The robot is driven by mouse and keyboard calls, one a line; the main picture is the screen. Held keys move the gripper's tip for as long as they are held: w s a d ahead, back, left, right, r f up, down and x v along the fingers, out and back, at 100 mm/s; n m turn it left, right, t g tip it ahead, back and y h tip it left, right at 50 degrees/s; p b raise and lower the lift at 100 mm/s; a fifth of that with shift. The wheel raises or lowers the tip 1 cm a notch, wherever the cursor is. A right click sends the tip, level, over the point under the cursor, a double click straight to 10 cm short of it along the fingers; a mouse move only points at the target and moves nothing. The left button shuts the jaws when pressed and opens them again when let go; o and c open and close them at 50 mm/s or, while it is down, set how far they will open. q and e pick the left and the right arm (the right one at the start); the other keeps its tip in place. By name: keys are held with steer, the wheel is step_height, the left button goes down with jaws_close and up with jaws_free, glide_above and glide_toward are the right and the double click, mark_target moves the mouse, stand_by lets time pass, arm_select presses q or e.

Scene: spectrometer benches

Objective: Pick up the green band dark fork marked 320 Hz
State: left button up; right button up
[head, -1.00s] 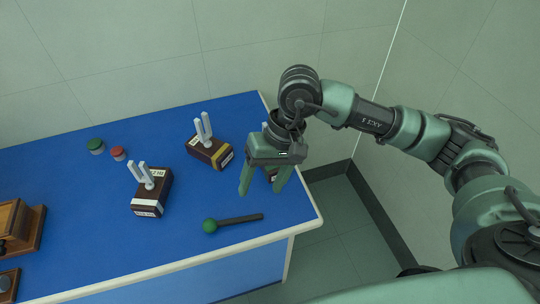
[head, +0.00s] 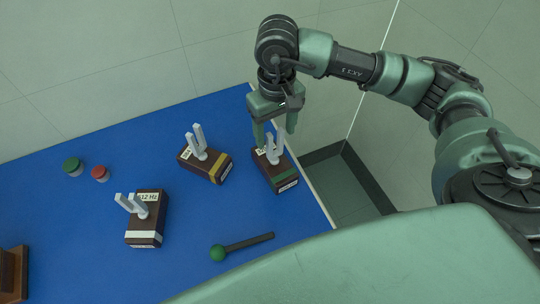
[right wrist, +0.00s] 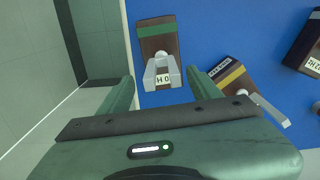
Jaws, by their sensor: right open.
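The green band fork is a dark wooden block (head: 283,181) with a green stripe and a pale two-pronged fork (head: 272,150) standing on it, at the right end of the blue bench. My right gripper (head: 275,138) is open and points down over the fork's prongs. In the right wrist view the green-banded block (right wrist: 157,45) lies ahead of the gripper, its prongs between the two fingers (right wrist: 163,92) in the picture. I cannot tell how far the fingers are from the prongs. Its label is only partly readable. My left gripper is not in view.
A yellow-banded fork block (head: 205,167) stands close left of it, and a white-banded one (head: 146,225) farther left. A green-headed mallet (head: 240,247) lies in front. Green (head: 73,167) and red (head: 100,173) caps sit at left. The bench's right edge (head: 318,200) is near.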

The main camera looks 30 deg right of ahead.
mark_target(275, 152)
steer(key=f+p, duration=0.1)
steer(key=s+f, duration=0.1)
steer(key=shift+a+f+p, duration=0.1)
steer(key=shift+f+p, duration=0.2)
steer(key=shift+p, duration=0.05)
steer(key=f, duration=0.2)
steer(key=f+p, duration=0.1)
steer(key=shift+w+a+f, duration=0.1)
steer(key=shift+w+f, duration=0.1)
steer(key=shift+f, duration=0.4)
steer(key=c, duration=1.3)
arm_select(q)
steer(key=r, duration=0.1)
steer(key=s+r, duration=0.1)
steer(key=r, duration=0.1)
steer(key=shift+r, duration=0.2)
arm_select(e)
jaws_close()
